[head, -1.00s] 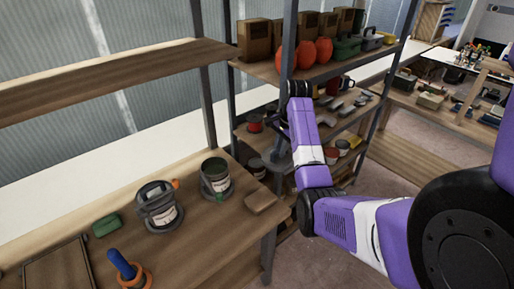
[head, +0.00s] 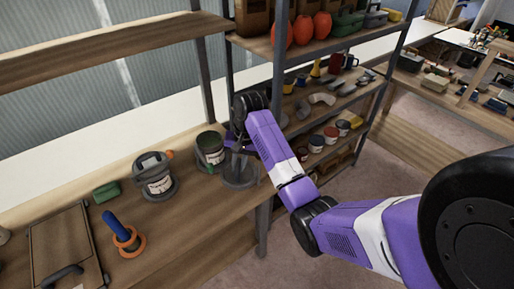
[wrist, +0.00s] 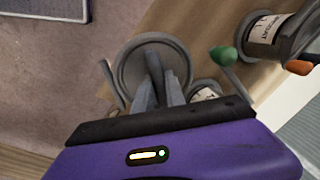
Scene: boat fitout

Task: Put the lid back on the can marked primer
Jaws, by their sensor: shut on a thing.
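My gripper (head: 238,150) is shut on a round grey lid (head: 240,181), held at the bench's right end. In the wrist view the fingers (wrist: 158,82) pinch the middle of the lid (wrist: 130,70), which faces the camera. An open can (head: 210,148) with a dark inside stands just left of the lid. In the wrist view that can's label (wrist: 205,92) is mostly hidden by the lid and my gripper. A second can (head: 156,180) stands further left; its label (wrist: 268,28) seems to end in "COAT". No label reading primer is legible.
A green-tipped handle (wrist: 222,57) and an orange-tipped one (wrist: 298,67) stick out near the cans. A loaded shelf rack (head: 278,75) stands right behind my gripper.

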